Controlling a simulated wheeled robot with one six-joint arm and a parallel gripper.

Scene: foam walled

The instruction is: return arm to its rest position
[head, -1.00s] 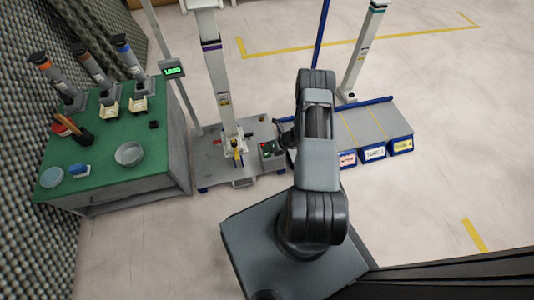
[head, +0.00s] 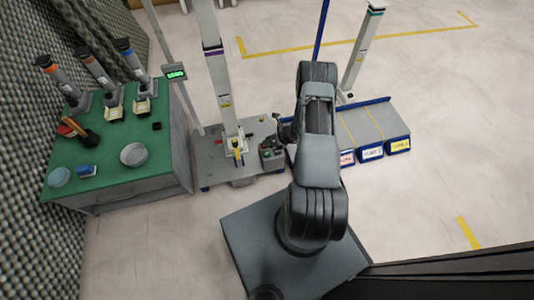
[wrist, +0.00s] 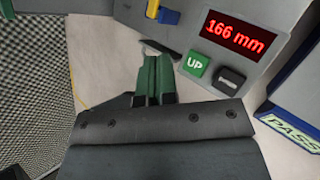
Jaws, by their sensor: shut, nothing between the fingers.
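My arm (head: 318,150) rises from my dark base and reaches forward, folded over itself in the head view. My gripper (wrist: 155,75) shows in the wrist view as two green fingers lying together, shut with nothing between them. It hangs near a grey control box (wrist: 245,40) with a red 166 mm readout, a green UP button (wrist: 196,63) and a dark button, apart from it as far as I can tell. In the head view the fingers are hidden behind the arm.
Labelled bins (head: 371,151) sit at the right. Open floor (head: 430,190) lies to the right.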

